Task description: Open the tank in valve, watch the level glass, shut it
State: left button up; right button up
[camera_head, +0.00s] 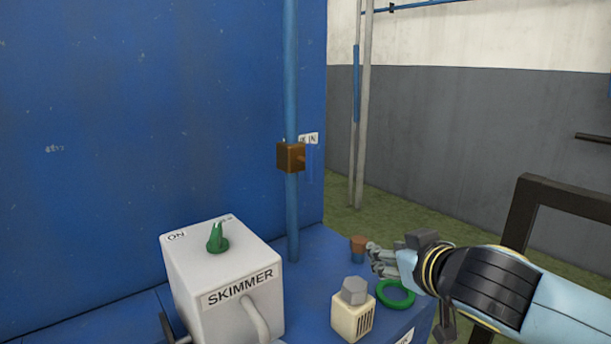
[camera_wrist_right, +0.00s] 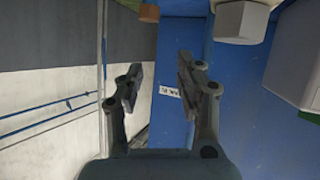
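A brown box-shaped valve body (camera_head: 290,157) sits on a vertical blue pipe (camera_head: 292,215). A small white label (camera_head: 308,138) beside it is partly hidden and shows "IN". A white label also shows between my fingers in the right wrist view (camera_wrist_right: 168,91), too small to read. My right gripper (camera_head: 378,262) is below and to the right of the brown body, apart from it. In the right wrist view its fingers (camera_wrist_right: 160,90) are spread with nothing between them. I cannot pick out the level glass with certainty. My left gripper is not in view.
A grey "SKIMMER" box (camera_head: 215,290) with a green knob (camera_head: 217,238) stands at front left. A cream block (camera_head: 353,316), a green ring (camera_head: 396,293) and a brown-topped fitting (camera_head: 358,248) lie near my right gripper. A dark frame (camera_head: 521,215) stands at right.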

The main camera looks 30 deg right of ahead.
jog(key=w+r+n+t+y, duration=0.1)
jog(key=w+r+t+y, duration=0.1)
jog(key=w+r+t, duration=0.4)
jog(key=n+y, duration=0.2)
jog(key=y, duration=0.2)
send_near(314, 161)
jog(key=w, duration=0.1)
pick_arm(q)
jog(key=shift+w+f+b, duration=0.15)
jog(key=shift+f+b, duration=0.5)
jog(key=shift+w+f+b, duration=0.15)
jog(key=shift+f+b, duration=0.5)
pick_arm(e)
jog(key=shift+w+a, duration=0.15)
jog(key=shift+w, duration=1.5)
jog(key=shift+w+a, duration=0.15)
jog(key=shift+w, duration=1.5)
jog(key=shift+w+a, duration=0.15)
jog(key=shift+w, duration=1.5)
grip_shut()
